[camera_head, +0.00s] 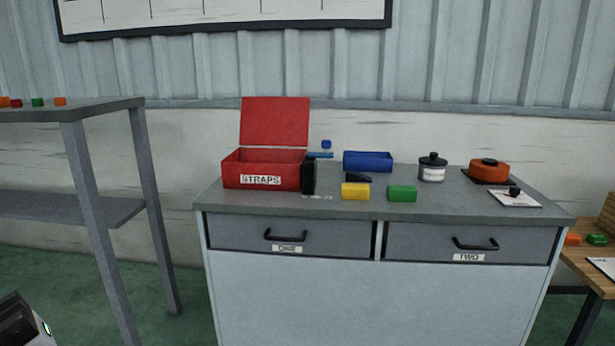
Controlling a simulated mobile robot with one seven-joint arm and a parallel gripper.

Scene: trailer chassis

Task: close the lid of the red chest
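The red chest (262,169) stands on the left part of the grey cabinet top, with a white label on its front reading "STRAPS". Its red lid (274,122) is open and stands up at the back, leaning slightly backward. The inside of the chest shows only in part, and I cannot tell what is in it. A dark piece with a white side at the bottom left corner seems to be part of my own arm. My gripper's fingers do not show.
Beside the chest's right side is a black object (308,177). A grey shelf (75,104) stands left; floor shows between.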

